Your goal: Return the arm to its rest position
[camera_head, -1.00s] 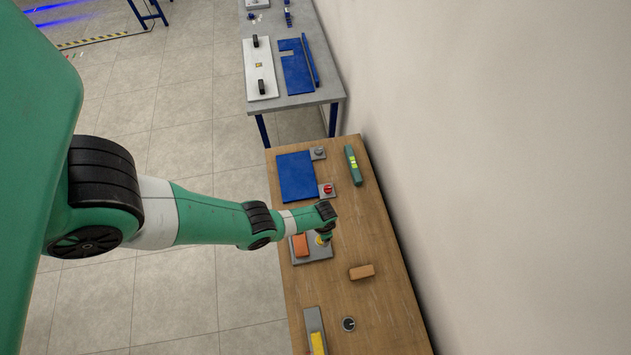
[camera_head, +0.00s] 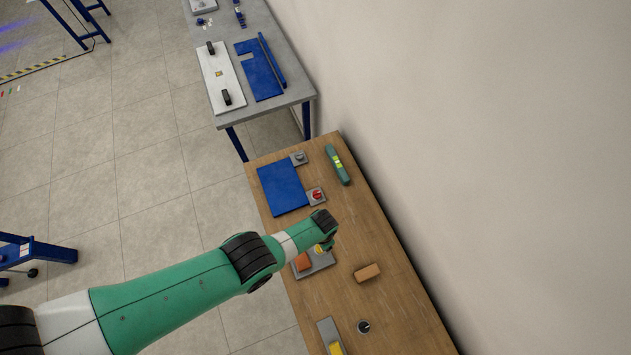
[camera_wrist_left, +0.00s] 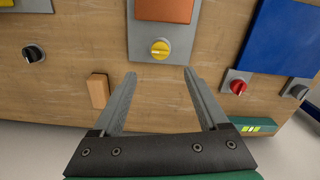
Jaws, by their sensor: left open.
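My left arm reaches in from the lower left of the head view, and its wrist (camera_head: 318,222) is above the wooden table. The wrist hides most of the gripper there. In the left wrist view my left gripper (camera_wrist_left: 159,73) is open, with nothing between its two grey fingers. A yellow knob (camera_wrist_left: 160,48) on a grey plate (camera_wrist_left: 145,38) shows just beyond the fingertips, apart from them. An orange-brown block (camera_wrist_left: 165,10) is on the same plate. My right gripper is in neither view.
The wooden table (camera_head: 385,300) holds a loose tan block (camera_head: 367,273), a black knob (camera_head: 364,327), a blue panel (camera_head: 283,188), a red knob (camera_head: 316,195) and a green level (camera_head: 338,164). A wall runs along its right side. A grey table (camera_head: 275,107) stands beyond.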

